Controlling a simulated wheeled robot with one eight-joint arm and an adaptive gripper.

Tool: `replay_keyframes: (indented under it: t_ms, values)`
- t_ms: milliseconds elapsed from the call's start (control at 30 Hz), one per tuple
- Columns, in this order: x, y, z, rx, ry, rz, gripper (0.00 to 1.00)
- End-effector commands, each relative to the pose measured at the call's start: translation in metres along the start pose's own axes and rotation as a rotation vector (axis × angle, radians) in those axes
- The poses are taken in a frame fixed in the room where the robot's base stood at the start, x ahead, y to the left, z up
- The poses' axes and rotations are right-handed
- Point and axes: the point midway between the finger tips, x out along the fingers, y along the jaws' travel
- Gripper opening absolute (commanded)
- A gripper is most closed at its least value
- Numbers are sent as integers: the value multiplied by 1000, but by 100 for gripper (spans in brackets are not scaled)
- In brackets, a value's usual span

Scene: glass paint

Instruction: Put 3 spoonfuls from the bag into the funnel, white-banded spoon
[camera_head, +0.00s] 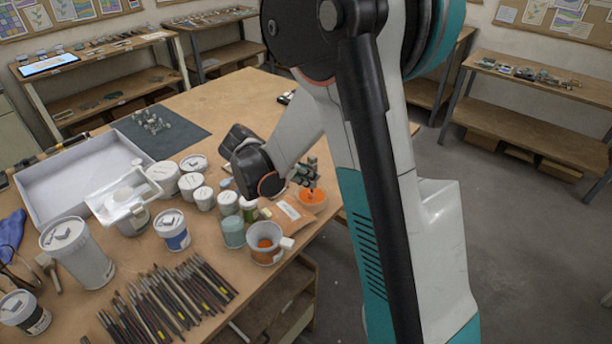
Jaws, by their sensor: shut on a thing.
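My gripper (309,174) shows small beside my arm, at the table's right edge. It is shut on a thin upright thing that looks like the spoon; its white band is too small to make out. It is right over a round opening with orange contents (313,198). A tan paper bag (287,215) with a pale label is just left of this; I cannot tell whether the opening belongs to it. A clear white-rimmed piece (123,193) over a jar at the left may be the funnel; its shape is unclear.
A white cup with orange contents (267,243) stands near the front edge. Several lidded white jars crowd the middle. Many brushes (167,300) lie in front. A white tray (75,176) and dark mat (160,132) lie behind.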

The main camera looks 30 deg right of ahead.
Motion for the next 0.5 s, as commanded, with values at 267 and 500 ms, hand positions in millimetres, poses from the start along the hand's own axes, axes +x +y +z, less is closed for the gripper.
replay_keyframes:
  t_ms: [267, 500]
  values:
    - [-6, 0, 6, 0, 0, 0, 0]
    - [-17, 0, 17, 0, 0, 0, 0]
